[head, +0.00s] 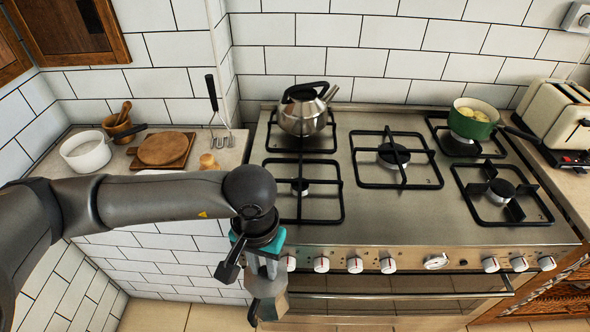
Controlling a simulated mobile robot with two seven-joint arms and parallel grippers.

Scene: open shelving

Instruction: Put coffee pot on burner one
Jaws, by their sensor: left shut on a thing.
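My left gripper (264,272) points down in front of the stove's front left corner. It is shut on a small grey metal pot with a black handle, which looks like the coffee pot (268,304). The pot hangs below the gripper in front of the oven, and its upper part is hidden by the gripper. The stove (390,222) has several burners with black grates. The front left burner (300,187), the middle burner (393,155) and the front right burner (500,191) are bare. No label shows which is burner one. My right gripper is out of view.
A steel kettle (303,112) stands on the back left burner, and a green pot (472,119) on the back right one. A white pan (86,152), wooden board (163,149) and mortar (120,127) are on the left counter. A toaster (556,118) stands right.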

